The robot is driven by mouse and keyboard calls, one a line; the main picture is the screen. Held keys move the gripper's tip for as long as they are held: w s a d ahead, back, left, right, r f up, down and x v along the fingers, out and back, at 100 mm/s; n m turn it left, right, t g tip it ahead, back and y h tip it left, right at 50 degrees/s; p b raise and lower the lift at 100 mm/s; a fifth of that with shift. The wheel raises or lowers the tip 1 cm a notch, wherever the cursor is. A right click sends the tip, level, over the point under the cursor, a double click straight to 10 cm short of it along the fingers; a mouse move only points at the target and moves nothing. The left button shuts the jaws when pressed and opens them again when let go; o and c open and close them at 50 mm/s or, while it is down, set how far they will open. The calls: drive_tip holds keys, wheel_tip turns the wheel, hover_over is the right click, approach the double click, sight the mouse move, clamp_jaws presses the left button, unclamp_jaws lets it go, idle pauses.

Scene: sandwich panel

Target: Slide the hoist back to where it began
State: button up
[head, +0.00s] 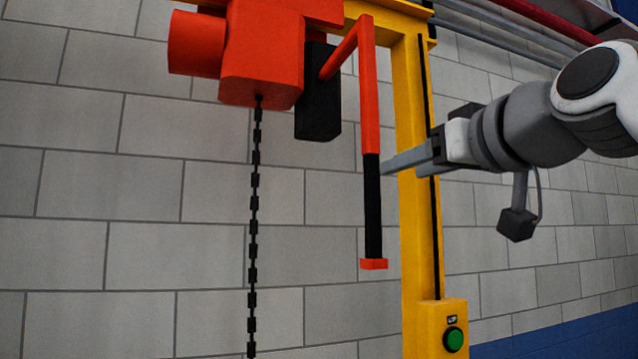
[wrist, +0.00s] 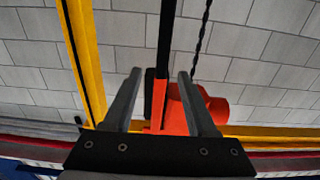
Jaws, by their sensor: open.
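The orange-red hoist (head: 262,50) hangs from the yellow beam at the top left in the head view, with a black box (head: 318,95) on its right. Its hanging handle has an orange upper bar (head: 369,90) and a black grip (head: 373,205) ending in an orange cap. My gripper (head: 388,165) is right of the handle, its tip beside the top of the black grip. In the wrist view my gripper (wrist: 160,74) is open, and the handle (wrist: 159,95) lines up in the gap between the fingers. I cannot tell whether either finger touches it.
A yellow post (head: 413,180) stands just behind my gripper, with a green UP button (head: 454,339) low on it. A black chain (head: 253,220) hangs from the hoist. Grey pipes and a red pipe (head: 545,18) run along the top right.

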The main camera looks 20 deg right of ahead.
drive_tip(key=shift+s, duration=2.2)
drive_tip(key=w+a+f+g, duration=0.2)
drive_tip(key=a+f, duration=0.1)
drive_tip(key=f, duration=0.4)
drive_tip(key=w+a+f+g, duration=0.2)
drive_tip(key=a+f, duration=0.1)
drive_tip(key=f, duration=0.5)
drive_tip(key=s+a+f+g, duration=0.2)
drive_tip(key=f, duration=0.9)
drive_tip(key=s+a+f+g, duration=0.2)
drive_tip(key=s+f+g, duration=0.1)
drive_tip(key=f, duration=0.8)
drive_tip(key=s+a+f+g, duration=0.3)
drive_tip(key=f, duration=0.8)
drive_tip(key=shift+f+h, duration=0.15)
drive_tip(key=shift+h, duration=0.15)
drive_tip(key=shift+w, duration=0.1)
drive_tip(key=shift+c, duration=0.6)
